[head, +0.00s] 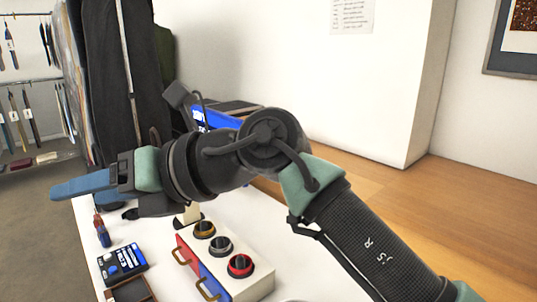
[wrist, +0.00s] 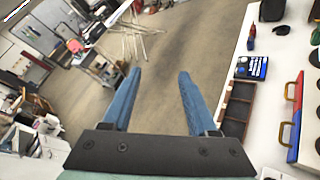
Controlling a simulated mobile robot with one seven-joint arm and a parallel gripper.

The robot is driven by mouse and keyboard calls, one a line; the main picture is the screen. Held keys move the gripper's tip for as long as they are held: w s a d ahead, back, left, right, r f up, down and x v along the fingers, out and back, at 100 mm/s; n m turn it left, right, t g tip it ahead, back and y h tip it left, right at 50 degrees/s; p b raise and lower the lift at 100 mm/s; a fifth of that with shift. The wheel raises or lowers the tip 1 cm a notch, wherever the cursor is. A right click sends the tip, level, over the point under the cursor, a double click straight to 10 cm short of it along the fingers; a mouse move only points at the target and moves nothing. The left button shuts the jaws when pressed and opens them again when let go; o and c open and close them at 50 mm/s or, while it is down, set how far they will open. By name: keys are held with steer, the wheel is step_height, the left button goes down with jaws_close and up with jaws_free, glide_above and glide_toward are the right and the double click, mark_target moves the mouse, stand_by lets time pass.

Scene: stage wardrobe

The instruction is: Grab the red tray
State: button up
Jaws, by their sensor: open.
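A low white unit on the white table has a red front panel (head: 187,257) with a brass handle, beside a blue panel (head: 214,284) with its own handle. The red panel also shows at the right edge of the wrist view (wrist: 297,92). It is the only red, tray-like part I can make out; whether it is a drawer or tray front I cannot tell. My gripper (head: 82,185) points left, above and past the table's left edge. In the wrist view my gripper (wrist: 158,76) is open, with nothing between its blue fingers and floor beyond.
Three round knobs, including a red one (head: 240,265), stand on the unit. A black-and-blue device (head: 122,264) and a brown compartmented tray (wrist: 236,108) lie near the table edge. Dark garments (head: 122,75) hang behind. Open floor (wrist: 165,40) lies beyond the table.

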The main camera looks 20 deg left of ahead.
steer(key=w+d+f+m+t+h+b, duration=0.1)
steer(key=w+d+f+h, duration=0.2)
steer(key=d+f, duration=0.4)
steer(key=w+d+f+m+t+h+b, duration=0.1)
steer(key=w+d+f+h, duration=0.35)
steer(key=f, duration=0.45)
steer(key=d+f+m+g+h+b, duration=0.15)
steer(key=d+f+h, duration=0.25)
steer(key=d, duration=0.9)
steer(key=d+f+m+h+b, duration=0.25)
steer(key=d+f, duration=0.25)
steer(key=d, duration=0.7)
steer(key=shift+n+h, duration=0.3)
steer(key=shift+h, duration=0.2)
steer(key=f, duration=0.4)
steer(key=d+f, duration=0.1)
steer(key=f, duration=0.1)
steer(key=shift+s+d+f, duration=0.1)
steer(key=shift+s, duration=0.25)
steer(key=shift+s+d+f+b, duration=0.15)
steer(key=shift+d+f+b, duration=0.1)
steer(key=shift+f, duration=0.75)
steer(key=shift+s+d+f+b, duration=0.1)
steer(key=shift+s+f+b, duration=0.15)
steer(key=shift+f, duration=0.8)
steer(key=shift+s+d+f+b, duration=0.1)
steer(key=shift+d+f+b, duration=0.15)
steer(key=shift+f, duration=0.75)
steer(key=shift+r, duration=0.1)
jaws_close()
